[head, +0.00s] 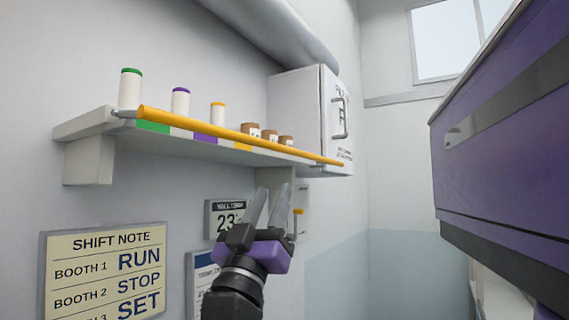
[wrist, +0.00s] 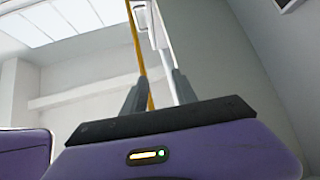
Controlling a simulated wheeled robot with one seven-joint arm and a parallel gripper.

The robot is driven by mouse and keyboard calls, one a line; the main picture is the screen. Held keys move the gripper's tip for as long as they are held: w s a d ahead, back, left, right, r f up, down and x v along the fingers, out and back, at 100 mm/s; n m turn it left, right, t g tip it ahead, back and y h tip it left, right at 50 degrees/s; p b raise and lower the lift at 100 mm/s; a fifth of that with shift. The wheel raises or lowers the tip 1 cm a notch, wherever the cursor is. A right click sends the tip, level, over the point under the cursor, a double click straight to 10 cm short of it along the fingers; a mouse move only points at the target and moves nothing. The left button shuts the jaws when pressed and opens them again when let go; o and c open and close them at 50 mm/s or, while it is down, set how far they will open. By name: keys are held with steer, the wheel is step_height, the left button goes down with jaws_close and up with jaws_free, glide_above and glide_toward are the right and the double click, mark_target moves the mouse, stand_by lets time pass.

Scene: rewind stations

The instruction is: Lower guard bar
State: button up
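The guard bar (head: 240,138) is a long yellow rod along the front edge of a wall shelf, raised at shelf level. It also shows in the wrist view (wrist: 137,45), running up and away beyond the fingers. My gripper (head: 273,192) is open and empty, pointing upward below the right part of the bar. In the wrist view its two fingers (wrist: 157,88) stand apart, with the bar's near part seen between them, close to the left finger. I see no contact with the bar; the exact gap cannot be told.
The shelf (head: 85,125) holds white cylinders with coloured caps and small brown jars. A white wall cabinet (head: 295,100) stands at the shelf's right end. A small orange-topped lever (head: 298,212) is right of my gripper. A purple cabinet (head: 505,150) juts in at right.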

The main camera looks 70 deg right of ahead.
mark_target(300, 154)
steer(key=s+d+r+m+g+p, duration=0.1)
steer(key=r, duration=0.1)
steer(key=s+d+r+m+g+p, duration=0.1)
steer(key=d+r+g, duration=0.1)
steer(key=r, duration=0.1)
steer(key=s+d+r+m+g+p, duration=0.1)
steer(key=r+g, duration=0.1)
steer(key=r, duration=0.1)
steer(key=shift+s+d+m+y+p, duration=0.3)
steer(key=shift+s+d+y+p, duration=0.05)
steer(key=shift+s+y+p, duration=0.05)
steer(key=shift+d+r, duration=0.3)
steer(key=shift+d, duration=0.15)
jaws_close()
stand_by(0.8)
